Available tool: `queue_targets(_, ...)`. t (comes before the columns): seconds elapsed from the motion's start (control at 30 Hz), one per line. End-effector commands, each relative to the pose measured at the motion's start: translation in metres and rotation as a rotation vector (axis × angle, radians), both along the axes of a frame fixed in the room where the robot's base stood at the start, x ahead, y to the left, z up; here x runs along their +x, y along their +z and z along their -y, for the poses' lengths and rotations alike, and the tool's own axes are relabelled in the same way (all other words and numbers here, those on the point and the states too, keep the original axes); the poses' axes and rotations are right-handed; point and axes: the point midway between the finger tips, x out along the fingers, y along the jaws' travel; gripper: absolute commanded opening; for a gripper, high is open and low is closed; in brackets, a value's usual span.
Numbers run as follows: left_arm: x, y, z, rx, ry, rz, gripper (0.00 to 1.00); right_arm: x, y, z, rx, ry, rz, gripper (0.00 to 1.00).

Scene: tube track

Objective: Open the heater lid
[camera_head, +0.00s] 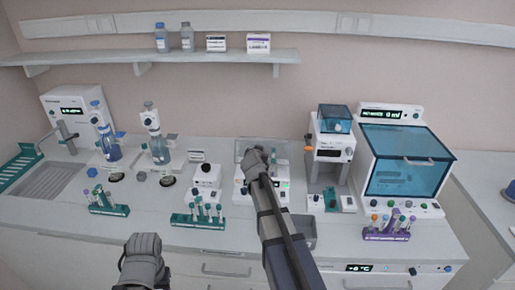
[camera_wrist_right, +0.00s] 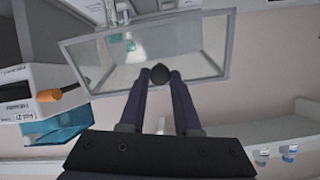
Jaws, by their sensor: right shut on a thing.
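The heater (camera_head: 284,195) is a white box with a small green display, in the middle of the bench in the head view. Its clear, grey-framed lid (camera_head: 281,148) stands at the back and appears tilted up, though the exact angle is hard to tell. In the right wrist view the lid (camera_wrist_right: 205,47) fills the upper middle, with a dark round knob (camera_wrist_right: 160,74) at its near edge. My right gripper (camera_head: 257,158) is shut on this knob; its fingertips (camera_wrist_right: 160,78) touch both sides. My arm hides part of the heater. My left gripper (camera_head: 143,246) hangs before the bench, away from the heater.
A device with a blue top (camera_head: 334,120) and an orange knob stands right of the heater, close to my right arm. A teal-windowed cabinet (camera_head: 405,160) is farther right. Tube racks (camera_head: 200,220) line the bench front. A wall shelf (camera_head: 160,62) runs above.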

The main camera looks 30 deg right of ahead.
Motion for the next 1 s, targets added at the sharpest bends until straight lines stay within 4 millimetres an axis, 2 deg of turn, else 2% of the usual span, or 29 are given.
queue_targets(0.03,0.0,0.024,0.0,0.0,0.0,0.0,0.5,0.007,0.018,0.005,0.018,-0.005,-0.028,0.0)
queue_targets(0.4,0.0,0.104,0.0,-0.002,0.01,0.0,0.5,0.043,0.052,0.026,0.149,-0.002,-0.242,0.0)
queue_targets(0.5,0.0,0.12,0.0,-0.003,0.013,0.0,0.5,0.054,0.059,0.033,0.179,0.0,-0.29,0.0)
queue_targets(0.8,0.0,0.137,0.0,-0.002,0.012,-0.001,0.5,0.098,0.075,0.059,0.183,0.002,-0.296,0.0)
queue_targets(1.0,0.0,0.142,0.0,-0.002,0.012,-0.001,0.5,0.125,0.08,0.076,0.181,0.002,-0.295,0.0)
